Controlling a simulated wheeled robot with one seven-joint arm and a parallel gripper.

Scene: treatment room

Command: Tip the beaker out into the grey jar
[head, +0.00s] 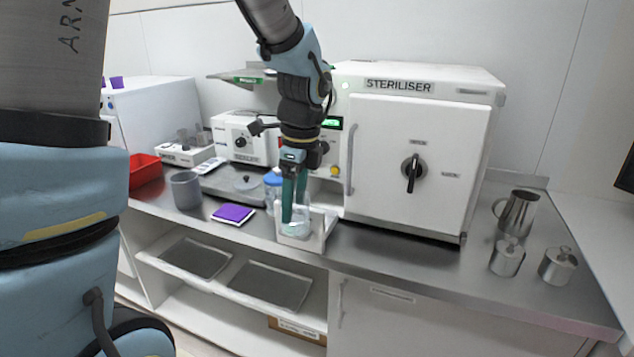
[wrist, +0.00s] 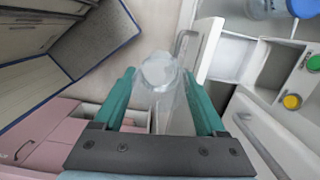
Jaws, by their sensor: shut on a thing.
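The clear beaker (head: 302,215) is between the teal fingers of my gripper (head: 294,205) and looks upright. Its lower part is at a small white open-topped holder (head: 318,238) at the counter's front edge; I cannot tell if it rests there or is raised. In the wrist view, my gripper (wrist: 158,80) is shut on the beaker (wrist: 160,98), whose clear wall fills the space between the fingers. Its contents are hard to make out. The grey jar (head: 186,191) stands upright and open on the counter, to the left of my gripper.
A purple pad (head: 233,214) lies between jar and holder. A blue-capped bottle (head: 272,188) stands close behind my gripper; its blue cap (wrist: 304,7) shows in the wrist view. A red bin (head: 145,170) is left, the steriliser (head: 418,160) right. Steel vessels (head: 517,213) stand at far right.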

